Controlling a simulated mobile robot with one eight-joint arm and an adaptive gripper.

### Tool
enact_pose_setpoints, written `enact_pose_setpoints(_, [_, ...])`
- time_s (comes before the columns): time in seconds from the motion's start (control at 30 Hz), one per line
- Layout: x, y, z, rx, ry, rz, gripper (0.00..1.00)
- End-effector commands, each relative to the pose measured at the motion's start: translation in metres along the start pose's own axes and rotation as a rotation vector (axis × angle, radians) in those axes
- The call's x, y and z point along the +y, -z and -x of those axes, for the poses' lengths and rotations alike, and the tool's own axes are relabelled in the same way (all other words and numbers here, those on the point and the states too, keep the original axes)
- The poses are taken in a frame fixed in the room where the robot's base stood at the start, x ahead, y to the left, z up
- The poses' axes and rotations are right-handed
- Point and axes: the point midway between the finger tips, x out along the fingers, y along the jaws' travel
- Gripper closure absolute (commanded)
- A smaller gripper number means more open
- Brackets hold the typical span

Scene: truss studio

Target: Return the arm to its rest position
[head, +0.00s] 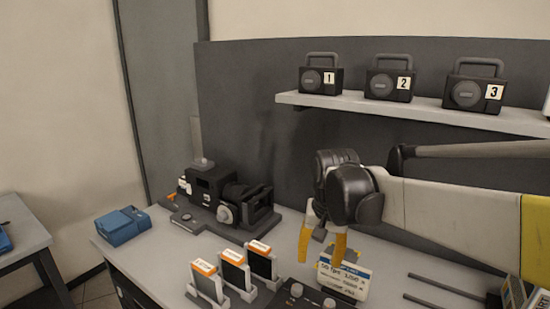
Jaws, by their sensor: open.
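My gripper (323,243) hangs from my arm (435,206) over the workbench (160,258), right of the middle of the head view. Its two yellow fingers point down and stand apart, with nothing between them. The arm reaches in from the right edge. A white card with printed text (343,277) stands just below and behind the right finger; I cannot tell whether they touch.
A black camera-like machine (222,200) and a blue box (122,226) stand at the left of the bench. Several orange-topped cartridges (234,269) stand in front. A shelf (420,110) holds three numbered black radios (390,84). Dark rods (445,287) lie at right.

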Motion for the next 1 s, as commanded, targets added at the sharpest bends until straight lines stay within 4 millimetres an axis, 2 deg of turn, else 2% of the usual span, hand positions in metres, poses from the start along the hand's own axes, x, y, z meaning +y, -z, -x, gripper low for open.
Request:
enact_pose_setpoints(0.1, [0.024, -0.028, 0.019, 0.072, 0.018, 0.028, 0.48])
enact_pose_setpoints(0.3, [0.059, -0.075, 0.036, 0.199, 0.037, 0.080, 0.48])
enact_pose_setpoints(0.47, [0.084, -0.114, 0.037, 0.301, 0.039, 0.122, 0.48])
enact_pose_setpoints(0.6, [0.101, -0.143, 0.030, 0.382, 0.033, 0.156, 0.48])
enact_pose_setpoints(0.8, [0.113, -0.166, 0.020, 0.453, 0.023, 0.186, 0.48])
enact_pose_setpoints(1.0, [0.116, -0.170, 0.017, 0.468, 0.020, 0.193, 0.48])
